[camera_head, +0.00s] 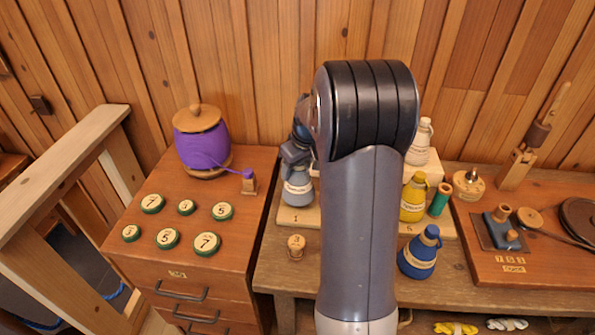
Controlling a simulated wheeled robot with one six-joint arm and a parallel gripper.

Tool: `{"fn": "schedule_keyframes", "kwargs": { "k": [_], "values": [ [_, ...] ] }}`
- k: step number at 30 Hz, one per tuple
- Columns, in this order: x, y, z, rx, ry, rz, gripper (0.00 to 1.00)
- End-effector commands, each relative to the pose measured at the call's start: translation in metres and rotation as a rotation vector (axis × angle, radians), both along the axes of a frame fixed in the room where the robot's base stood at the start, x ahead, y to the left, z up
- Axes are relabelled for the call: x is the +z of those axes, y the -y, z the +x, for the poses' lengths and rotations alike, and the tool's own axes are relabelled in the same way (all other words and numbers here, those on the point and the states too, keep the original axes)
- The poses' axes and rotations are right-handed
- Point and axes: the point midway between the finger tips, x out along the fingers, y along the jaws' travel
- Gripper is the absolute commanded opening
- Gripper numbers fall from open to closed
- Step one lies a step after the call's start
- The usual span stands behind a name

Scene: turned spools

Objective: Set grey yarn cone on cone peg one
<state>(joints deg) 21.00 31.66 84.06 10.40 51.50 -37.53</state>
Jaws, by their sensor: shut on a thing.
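The grey yarn cone (297,190), with a pale paper band, is upright at the left end of a pale wooden board (309,221). A number 1 is marked on the board just in front of it. My gripper (296,158) is above the cone and shut on its top. My arm and the cone hide the peg, so I cannot tell whether the cone rests on it or hangs just above.
A yellow cone (413,197), a green spool (440,199) and a white cone (420,143) stand right of my arm. A blue cone (420,252) stands in front. A small wooden piece marked 3 (296,246) is near the cabinet (190,262). My arm hides the board's middle.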

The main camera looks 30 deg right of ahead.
Motion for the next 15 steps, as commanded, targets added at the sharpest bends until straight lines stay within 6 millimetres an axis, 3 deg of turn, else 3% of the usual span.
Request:
{"fn": "schedule_keyframes", "kwargs": {
  "k": [15],
  "values": [
    [-0.020, 0.000, 0.000, 0.000, 0.001, -0.001, 0.06]
  ]
}}
